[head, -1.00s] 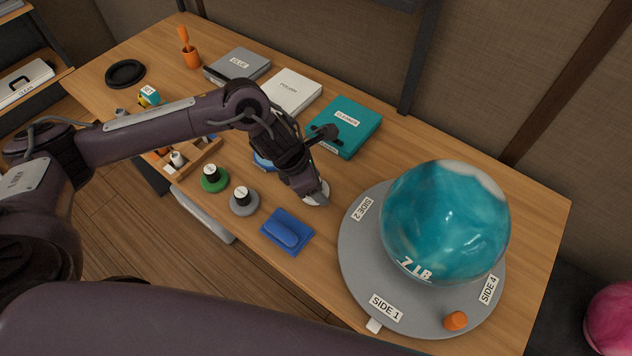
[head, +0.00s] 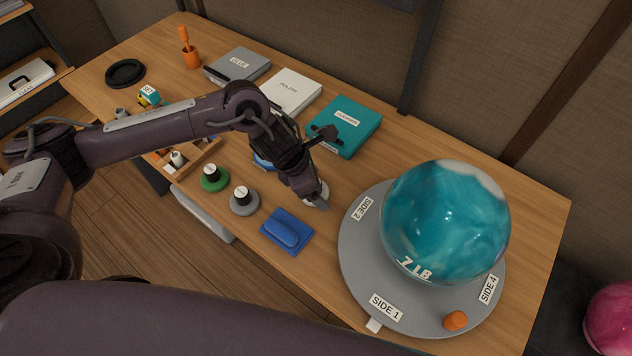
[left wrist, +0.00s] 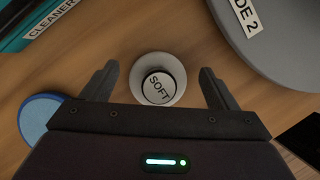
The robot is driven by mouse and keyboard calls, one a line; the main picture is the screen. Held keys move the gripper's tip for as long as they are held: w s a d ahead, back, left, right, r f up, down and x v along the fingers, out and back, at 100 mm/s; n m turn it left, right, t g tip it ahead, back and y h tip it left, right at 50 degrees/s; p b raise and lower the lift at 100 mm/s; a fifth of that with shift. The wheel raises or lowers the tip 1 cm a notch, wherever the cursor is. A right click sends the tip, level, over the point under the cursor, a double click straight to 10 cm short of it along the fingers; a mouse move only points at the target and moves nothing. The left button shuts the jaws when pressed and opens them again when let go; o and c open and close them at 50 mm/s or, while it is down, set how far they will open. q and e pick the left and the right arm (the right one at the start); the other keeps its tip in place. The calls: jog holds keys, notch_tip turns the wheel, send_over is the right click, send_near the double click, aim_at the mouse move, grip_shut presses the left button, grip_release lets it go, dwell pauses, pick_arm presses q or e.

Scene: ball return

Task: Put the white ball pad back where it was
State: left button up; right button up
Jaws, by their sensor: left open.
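The white ball pad (head: 324,190) is a white disc with a black knob, standing on the table left of the turntable. In the head view my gripper mostly hides it. In the left wrist view the white pad (left wrist: 158,100) shows its knob top labelled SOFT. My left gripper (head: 317,204) is open over it. In the left wrist view the open fingers of the left gripper (left wrist: 158,72) stand on either side of the pad, with gaps visible on both sides. My right gripper is not in view.
The grey turntable (head: 362,285) with the teal ball (head: 445,220) stands to the right. A green pad (head: 214,180), a grey pad (head: 244,202), a partly hidden blue pad (left wrist: 38,117) and a blue cloth (head: 287,232) lie nearby. A teal CLEANER box (head: 345,125) is behind.

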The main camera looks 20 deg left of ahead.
pick_arm(q)
jog(key=v, duration=1.2)
jog(key=shift+b, duration=0.35)
jog(key=shift+f, duration=0.1)
